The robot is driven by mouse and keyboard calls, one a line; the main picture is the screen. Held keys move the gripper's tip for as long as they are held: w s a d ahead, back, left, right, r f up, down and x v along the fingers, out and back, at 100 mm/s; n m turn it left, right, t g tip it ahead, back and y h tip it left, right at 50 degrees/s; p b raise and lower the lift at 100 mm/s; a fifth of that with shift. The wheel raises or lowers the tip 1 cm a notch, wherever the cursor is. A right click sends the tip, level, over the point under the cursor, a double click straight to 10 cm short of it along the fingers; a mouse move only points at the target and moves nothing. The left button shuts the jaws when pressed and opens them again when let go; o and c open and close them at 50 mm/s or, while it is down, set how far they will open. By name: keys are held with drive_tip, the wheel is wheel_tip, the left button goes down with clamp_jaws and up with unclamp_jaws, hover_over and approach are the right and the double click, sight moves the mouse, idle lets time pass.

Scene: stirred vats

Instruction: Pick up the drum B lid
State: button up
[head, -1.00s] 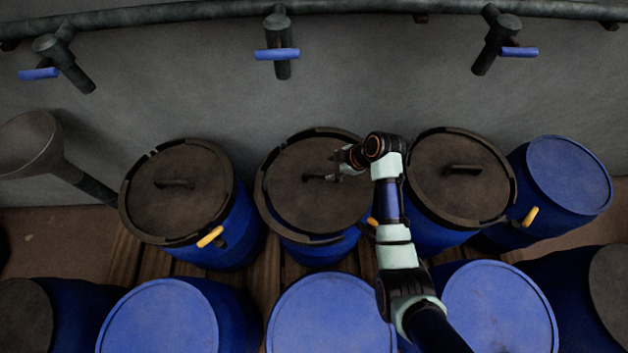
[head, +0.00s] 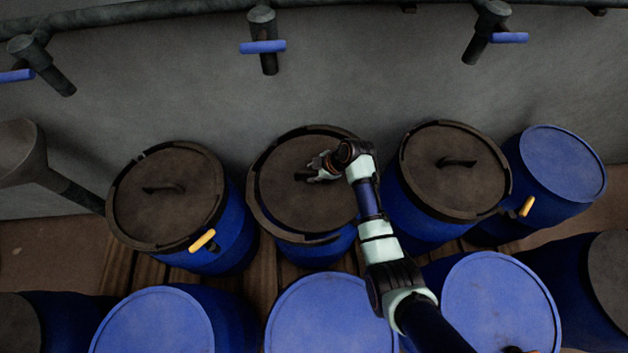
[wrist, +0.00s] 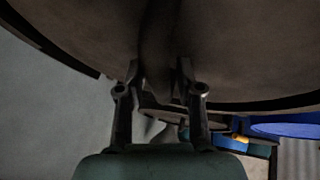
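The drum B lid, which I take to be the dark round lid (head: 285,205) on the middle back drum, sits on its blue drum (head: 318,250). Its dark bar handle (head: 303,177) is partly covered by my gripper (head: 314,168), which reaches in from the right, low over the lid. In the wrist view the lid's dark face (wrist: 235,60) fills the top. The two fingers of my gripper (wrist: 158,80) stand apart with the dark handle (wrist: 160,45) between them. I see no clear grip on it.
A dark-lidded drum stands on each side: the left lid (head: 165,215) and the right lid (head: 450,185). Blue-topped drums (head: 155,325) line the front. Pipes with blue-handled valves (head: 262,47) run along the back wall. A grey funnel (head: 20,150) is at the left.

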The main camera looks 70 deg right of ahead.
clamp_jaws()
wheel_tip(320, 180, up, 20)
drive_tip(key=p, duration=0.4)
drive_tip(key=shift+p, duration=0.3)
